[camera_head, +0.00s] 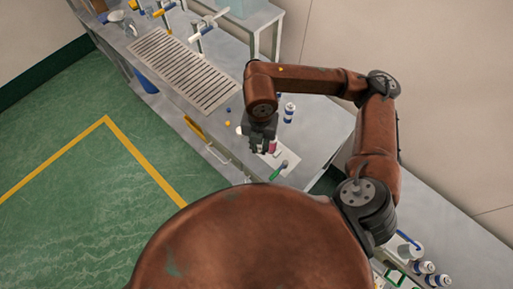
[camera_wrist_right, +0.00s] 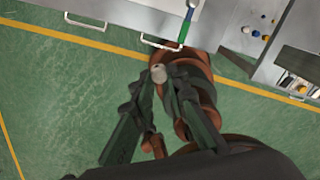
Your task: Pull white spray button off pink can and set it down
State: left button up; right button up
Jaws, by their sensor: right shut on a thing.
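My right gripper (camera_head: 260,148) reaches down over the front part of the bench, beside a small pink can (camera_head: 273,146). In the right wrist view my right gripper (camera_wrist_right: 159,82) is shut on a small whitish round piece at its fingertips, which looks like the white spray button (camera_wrist_right: 158,73). The fingers hide part of it, and the pink can cannot be made out in that view. Whether the button and the can touch cannot be told. My left gripper is not in view.
A green-handled tool (camera_head: 279,169) lies near the bench edge. Loose blue and yellow pieces (camera_head: 228,123) lie left of the gripper. A white-and-blue can (camera_head: 289,112) stands behind. A slotted grate (camera_head: 184,68) is farther left. Drawer handles (camera_wrist_right: 162,43) line the bench front.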

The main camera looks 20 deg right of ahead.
aim_at(259, 149)
jog(key=shift+r, duration=0.15)
jog(key=shift+r+p, duration=1.1)
jog(key=shift+r, duration=1)
jog(key=shift+w, duration=0.15)
